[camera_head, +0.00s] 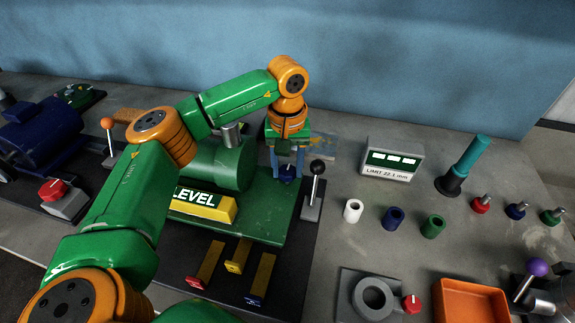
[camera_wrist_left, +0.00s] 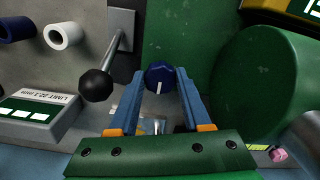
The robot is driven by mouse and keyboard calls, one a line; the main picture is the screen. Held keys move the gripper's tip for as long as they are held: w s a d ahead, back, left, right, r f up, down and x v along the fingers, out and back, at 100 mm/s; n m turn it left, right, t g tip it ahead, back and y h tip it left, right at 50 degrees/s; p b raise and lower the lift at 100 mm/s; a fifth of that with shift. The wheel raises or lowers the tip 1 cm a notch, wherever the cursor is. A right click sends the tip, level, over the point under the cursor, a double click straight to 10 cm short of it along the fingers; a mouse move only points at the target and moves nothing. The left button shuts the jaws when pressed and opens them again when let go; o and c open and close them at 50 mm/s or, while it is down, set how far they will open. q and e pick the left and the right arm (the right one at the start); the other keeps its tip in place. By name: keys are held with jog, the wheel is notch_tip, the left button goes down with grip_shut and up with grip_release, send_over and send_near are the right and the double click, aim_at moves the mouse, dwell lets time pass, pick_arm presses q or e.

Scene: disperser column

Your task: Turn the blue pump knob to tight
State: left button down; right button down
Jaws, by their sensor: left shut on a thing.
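The blue pump knob (camera_head: 288,173) sits on the green pump body (camera_head: 262,205), near its right edge. It is dark blue and round. In the wrist view the knob (camera_wrist_left: 159,76) shows a white pointer line that points towards the bottom of the picture, at the gripper's palm. My left gripper (camera_head: 287,168) reaches down from above and is shut on the knob, with one blue finger on each side in the wrist view. No "tight" mark can be read around the knob. My right gripper is not in view.
A black-ball lever (camera_head: 316,168) stands close to the right of the knob; its ball is near the left finger in the wrist view (camera_wrist_left: 96,86). A large green cylinder (camera_wrist_left: 268,80) is on the other side. A limit display (camera_head: 391,160) and several small sleeves stand further right.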

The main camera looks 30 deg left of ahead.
pick_arm(q)
jog(key=shift+s+f, duration=0.1)
jog(key=shift+f, duration=0.05)
jog(key=shift+c, duration=1.8)
grip_release()
